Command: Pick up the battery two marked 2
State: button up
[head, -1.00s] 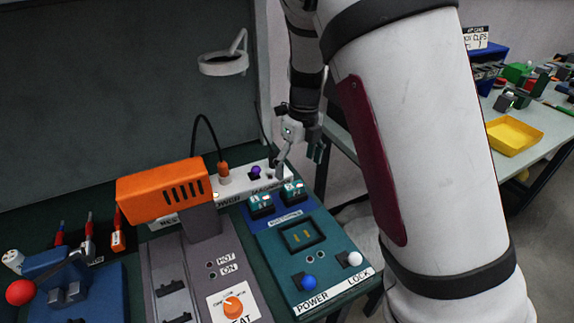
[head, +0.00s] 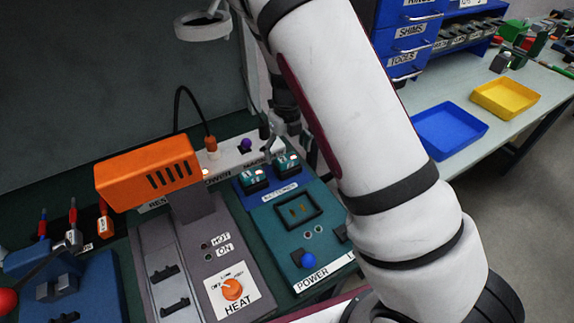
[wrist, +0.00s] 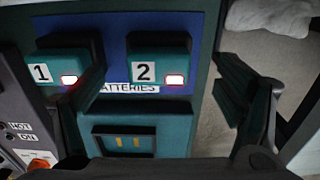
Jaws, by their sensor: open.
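Battery two (wrist: 158,70), a teal block with a white label marked 2 and a lit red light, sits in the blue batteries tray (wrist: 118,20) in the wrist view. It also shows in the head view (head: 287,163). Battery one (wrist: 62,68), marked 1, sits to its left. My gripper (wrist: 165,110) is open and empty in the wrist view. One finger is at the lower edge of battery one and the other is right of the tray, so battery two lies between them but further off. In the head view my gripper is partly hidden behind my arm.
The teal power panel (head: 285,235) with an empty square socket is in front of the batteries. A power strip (head: 240,155) runs behind them. The orange heater (head: 150,172) stands left. A blue tray (head: 450,130) and yellow tray (head: 505,97) lie on another table.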

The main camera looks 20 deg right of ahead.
aim_at(287, 157)
notch_tip(287, 157, down, 5)
jog(key=shift+s+f, duration=0.1)
jog(key=shift+s, duration=0.05)
jog(key=c, duration=1.6)
